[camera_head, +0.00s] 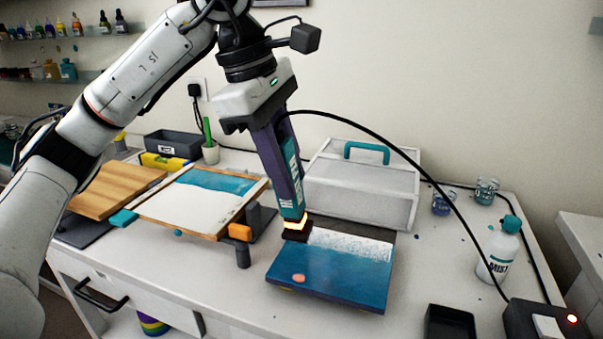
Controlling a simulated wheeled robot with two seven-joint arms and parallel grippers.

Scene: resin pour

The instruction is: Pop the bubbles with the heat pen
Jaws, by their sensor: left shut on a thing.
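My left gripper (270,135) comes in from the upper left and is shut on the heat pen (291,172), a purple and teal tool. The pen points down, slightly tilted, and its tip glows orange. The tip is over the left end of a whitish band of bubbles (350,244) along the far part of a blue panel (335,278). I cannot tell whether the tip touches the surface. A coral-coloured spot lies at the panel's near left. A black cable runs from the pen to a dark box (545,322) with a lit red light. My right gripper is not in view.
A framed blue-and-white panel (200,200) and a wooden board (117,188) lie to the left. A white case with a teal handle (362,185) stands behind. A mist bottle (498,250), small cups and a dark tray (450,323) are at right. The cable arches over the table.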

